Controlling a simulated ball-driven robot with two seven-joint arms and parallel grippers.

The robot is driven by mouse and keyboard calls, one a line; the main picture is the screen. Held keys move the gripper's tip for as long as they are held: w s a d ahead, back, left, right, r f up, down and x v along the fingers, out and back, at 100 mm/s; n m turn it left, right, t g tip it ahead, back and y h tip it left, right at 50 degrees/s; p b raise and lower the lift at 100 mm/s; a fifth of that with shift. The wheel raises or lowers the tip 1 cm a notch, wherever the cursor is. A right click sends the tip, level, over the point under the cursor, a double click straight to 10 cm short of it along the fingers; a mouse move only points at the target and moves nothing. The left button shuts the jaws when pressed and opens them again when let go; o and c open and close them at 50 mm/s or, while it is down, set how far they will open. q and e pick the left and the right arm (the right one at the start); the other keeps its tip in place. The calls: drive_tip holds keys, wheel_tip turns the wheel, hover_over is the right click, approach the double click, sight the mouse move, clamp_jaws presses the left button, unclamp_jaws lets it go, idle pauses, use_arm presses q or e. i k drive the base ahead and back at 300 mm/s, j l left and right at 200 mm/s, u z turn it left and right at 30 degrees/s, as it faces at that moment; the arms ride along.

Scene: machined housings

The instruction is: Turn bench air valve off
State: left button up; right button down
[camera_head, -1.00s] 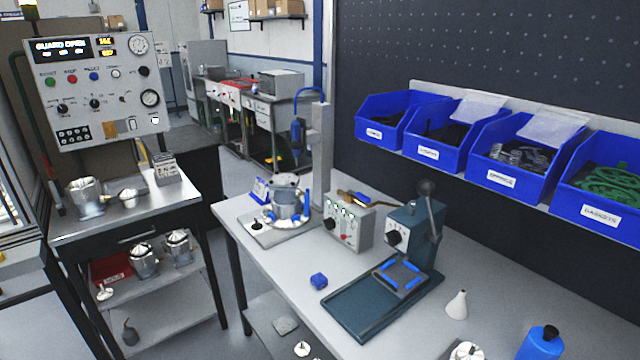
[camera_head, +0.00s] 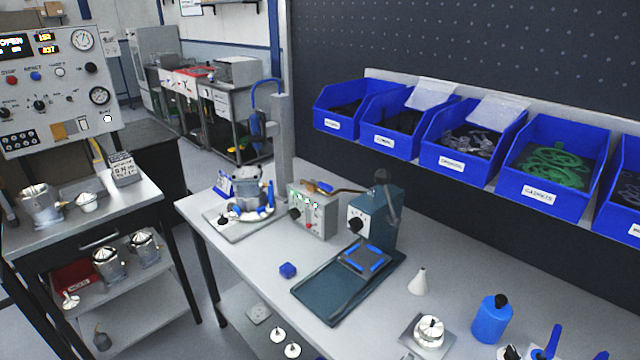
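A small brass-coloured fitting with a yellow and blue part (camera_head: 322,188) lies along the top of a grey control box (camera_head: 313,212) on the bench. It looks like the bench air valve, but it is too small to tell how its handle is set. The box front has small lit lamps, a dark knob and a red button. Neither of my grippers is in view.
A teal press (camera_head: 375,222) stands right of the box. A fixture holding a metal housing (camera_head: 247,190) stands left of it. Blue bins (camera_head: 470,140) hang behind.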

sight(329, 188)
drive_tip(key=i+j, duration=0.2)
drive_tip(key=j, duration=0.15)
drive_tip(key=i+j, duration=0.2)
drive_tip(key=j, duration=0.15)
drive_tip(key=i+j, duration=0.15)
drive_tip(key=j, duration=0.2)
drive_tip(key=i+z, duration=0.05)
